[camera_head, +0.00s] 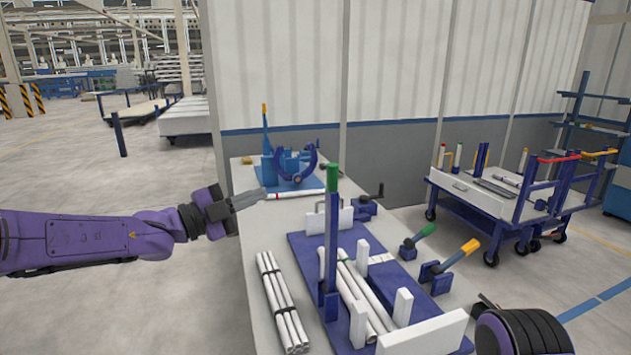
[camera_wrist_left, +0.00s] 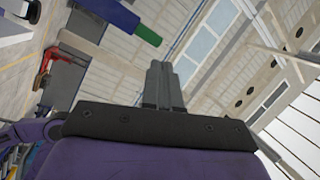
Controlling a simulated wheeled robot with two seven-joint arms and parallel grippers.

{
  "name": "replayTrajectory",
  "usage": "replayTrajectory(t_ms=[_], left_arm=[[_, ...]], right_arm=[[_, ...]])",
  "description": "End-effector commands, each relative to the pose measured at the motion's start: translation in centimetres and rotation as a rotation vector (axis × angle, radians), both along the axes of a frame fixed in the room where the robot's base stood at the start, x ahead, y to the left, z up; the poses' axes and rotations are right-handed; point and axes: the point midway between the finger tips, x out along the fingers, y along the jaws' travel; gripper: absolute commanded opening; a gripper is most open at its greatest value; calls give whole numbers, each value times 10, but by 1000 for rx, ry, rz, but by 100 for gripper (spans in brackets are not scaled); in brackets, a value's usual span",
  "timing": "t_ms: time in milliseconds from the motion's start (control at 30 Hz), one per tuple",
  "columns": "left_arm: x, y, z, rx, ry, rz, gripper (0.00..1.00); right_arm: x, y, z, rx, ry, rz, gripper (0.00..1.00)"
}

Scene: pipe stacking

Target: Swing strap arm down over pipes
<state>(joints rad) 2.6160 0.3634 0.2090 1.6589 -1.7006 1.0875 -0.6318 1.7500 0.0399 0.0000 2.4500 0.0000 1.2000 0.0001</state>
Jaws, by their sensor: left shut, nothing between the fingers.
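The strap arm (camera_head: 331,235) is a blue bar with a green tip. It stands upright at the left side of the blue fixture plate (camera_head: 303,262). White pipes (camera_head: 362,295) lie in the fixture beside it. In the left wrist view the strap arm (camera_wrist_left: 112,12) shows at the top, its green end apart from my fingers. My left gripper (camera_head: 250,198) is shut and empty, left of the strap arm and level with its upper part; its fingers also show in the left wrist view (camera_wrist_left: 161,85).
A bundle of white pipes (camera_head: 282,303) lies left of the plate. A blue bending tool (camera_head: 292,165) stands at the table's back. Toggle clamps with green and orange handles (camera_head: 455,259) stand at the right. A cart (camera_head: 480,194) is beyond the table.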

Motion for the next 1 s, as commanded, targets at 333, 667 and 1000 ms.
replayTrajectory(t_ms=[333,667,1000], left_arm=[[-6,-2,9,353,-334,-70,0],[2,-16,11,350,-327,-72,0],[37,-80,13,348,-324,-72,0]], right_arm=[[0,0,0,0,0,0,43],[0,0,9,0,0,0,43],[0,0,44,0,0,0,43]])
